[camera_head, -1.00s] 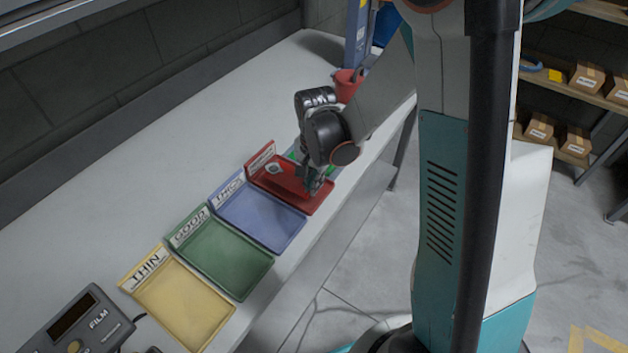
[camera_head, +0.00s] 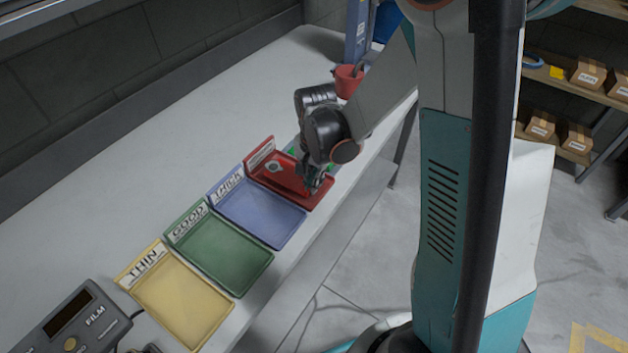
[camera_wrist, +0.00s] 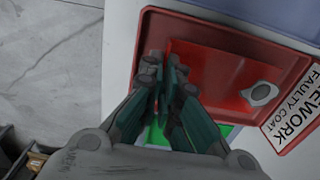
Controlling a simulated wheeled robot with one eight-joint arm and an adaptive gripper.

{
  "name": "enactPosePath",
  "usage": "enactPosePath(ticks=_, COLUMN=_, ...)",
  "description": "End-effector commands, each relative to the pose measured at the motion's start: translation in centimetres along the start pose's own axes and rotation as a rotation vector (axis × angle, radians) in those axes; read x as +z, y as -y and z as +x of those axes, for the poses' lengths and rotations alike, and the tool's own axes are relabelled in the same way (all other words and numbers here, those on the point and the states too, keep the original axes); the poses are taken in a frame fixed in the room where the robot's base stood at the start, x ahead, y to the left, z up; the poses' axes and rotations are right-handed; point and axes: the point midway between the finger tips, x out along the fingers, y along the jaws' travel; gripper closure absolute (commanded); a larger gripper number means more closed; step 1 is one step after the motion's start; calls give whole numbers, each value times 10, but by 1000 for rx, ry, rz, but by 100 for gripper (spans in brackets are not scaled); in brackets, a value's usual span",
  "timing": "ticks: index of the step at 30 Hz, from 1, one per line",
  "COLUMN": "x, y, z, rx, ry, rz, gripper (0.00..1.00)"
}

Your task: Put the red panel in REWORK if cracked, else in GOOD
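The red panel (camera_wrist: 215,80) is in the red tray (camera_wrist: 222,27), whose label reads REWORK FAULTY COAT. A pale grey, rounded mark (camera_wrist: 260,93) shows on the panel near the label; I cannot make out a crack. My gripper (camera_wrist: 167,72) is over the panel's end away from the mark, pointing into the tray. Its fingers are close together and hide that end, so I cannot tell whether they hold it. In the head view my gripper (camera_head: 314,182) is low over the right part of the red tray (camera_head: 318,201).
The blue THICK tray (camera_head: 262,213), green GOOD tray (camera_head: 222,250) and yellow THIN tray (camera_head: 182,303) stand in a row beside it. A FILM gauge (camera_head: 82,325) lies at the front left. A red bucket (camera_head: 347,82) stands at the back. The bench's left part is clear.

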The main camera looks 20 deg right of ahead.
Motion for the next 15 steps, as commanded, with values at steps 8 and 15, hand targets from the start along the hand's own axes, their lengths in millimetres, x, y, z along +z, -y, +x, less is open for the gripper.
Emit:
enactPosePath(ticks=8, x=0, y=0, z=5, rx=0, ry=0, rz=0, gripper=100)
enactPosePath(ticks=15, x=0, y=0, z=9, rx=0, ry=0, rz=0, gripper=100)
